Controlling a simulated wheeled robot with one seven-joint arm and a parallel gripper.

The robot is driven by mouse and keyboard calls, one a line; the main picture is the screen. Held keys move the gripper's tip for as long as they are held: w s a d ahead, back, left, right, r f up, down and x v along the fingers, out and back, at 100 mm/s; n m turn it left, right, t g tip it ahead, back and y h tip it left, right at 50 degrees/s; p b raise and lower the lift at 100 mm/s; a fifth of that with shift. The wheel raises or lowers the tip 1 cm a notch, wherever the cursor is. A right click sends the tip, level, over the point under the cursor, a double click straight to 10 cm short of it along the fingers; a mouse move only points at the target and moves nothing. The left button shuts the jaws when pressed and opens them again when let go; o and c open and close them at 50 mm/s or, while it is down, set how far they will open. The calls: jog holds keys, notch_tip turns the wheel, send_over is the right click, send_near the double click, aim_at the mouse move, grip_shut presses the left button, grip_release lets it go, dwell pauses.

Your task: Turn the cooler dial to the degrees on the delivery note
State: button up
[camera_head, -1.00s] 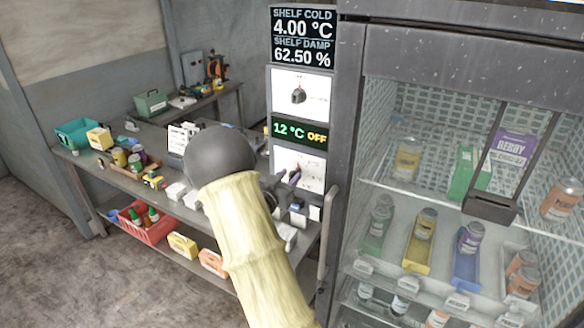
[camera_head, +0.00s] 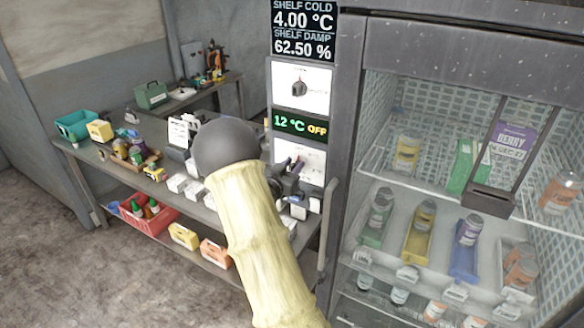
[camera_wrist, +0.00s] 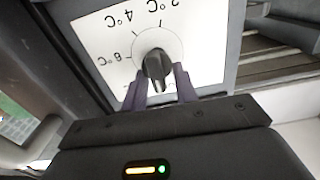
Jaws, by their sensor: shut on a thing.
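The cooler dial (camera_wrist: 156,64) is a dark round knob on a white plate (camera_wrist: 205,30), with 2 °C and 4 °C marks and a further mark upside down in the wrist view. My gripper (camera_wrist: 160,86) has its two purple-grey fingers either side of the knob's grip and is shut on it. The knob's ridge runs roughly up and down in that picture. In the head view my gripper (camera_head: 290,168) reaches the lower white plate (camera_head: 313,160), and the knob is mostly hidden. A green display (camera_head: 300,126) above reads 12 °C OFF. A white paper (camera_head: 181,131) stands on the bench; its writing is unreadable.
A second knob (camera_head: 299,87) is on an upper white plate. The shelf readout (camera_head: 304,30) shows 4.00 °C and 62.50 %. The glass-fronted cooler (camera_head: 352,120) holds jars at the right. A cluttered bench (camera_head: 90,170) stands left, with a red crate (camera_head: 148,228) below.

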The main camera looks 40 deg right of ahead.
jog(key=shift+f+b, duration=0.15)
jog(key=shift+b, duration=0.55)
jog(key=m+b, duration=0.1)
jog(key=b, duration=0.1)
jog(key=m+b, duration=0.1)
jog(key=b, duration=0.1)
jog(key=m+b, duration=0.1)
jog(key=b, duration=0.1)
jog(key=shift+s+d+f, duration=0.1)
jog(key=shift+s+f, duration=0.1)
jog(key=shift+f, duration=0.05)
jog(key=f+m+b, duration=0.1)
jog(key=m+b, duration=0.9)
jog(key=b, duration=0.3)
jog(key=m+b, duration=1.1)
jog(key=b, duration=0.3)
jog(key=f+m+b, duration=0.1)
jog(key=m+b, duration=1)
jog(key=b, duration=0.2)
jog(key=shift+w+f, duration=0.2)
jog(key=shift+f, duration=0.1)
jog(key=shift+w+a+r+m+b, duration=0.15)
jog(key=shift+m+b, duration=0.65)
jog(key=shift+m, duration=0.4)
jog(key=shift+w+a+r+m+b, duration=0.1)
jog(key=shift+m+b, duration=0.65)
jog(key=shift+m, duration=0.45)
